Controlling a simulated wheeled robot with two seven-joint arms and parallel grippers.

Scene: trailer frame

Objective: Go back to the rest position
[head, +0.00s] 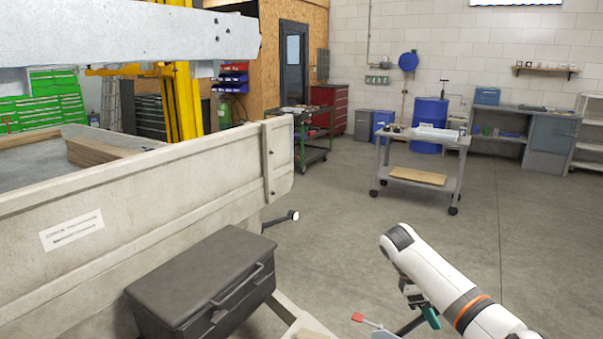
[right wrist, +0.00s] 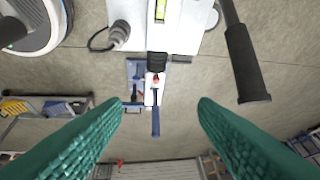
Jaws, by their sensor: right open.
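My right arm reaches in from the lower right in the head view, white with an orange ring. Its gripper (head: 424,311) hangs low near the bottom edge, to the right of the trailer, with green finger pads partly hidden by the arm. In the right wrist view the two green fingers of this gripper (right wrist: 161,104) are wide apart with nothing held between them. My left gripper is in neither view.
The trailer's side wall (head: 130,192) and a dark storage box (head: 205,277) fill the lower left. A red-tipped lever (head: 358,317) lies left of my right gripper. A grey cart (head: 422,179) stands farther off. Open concrete floor (head: 510,235) lies to the right.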

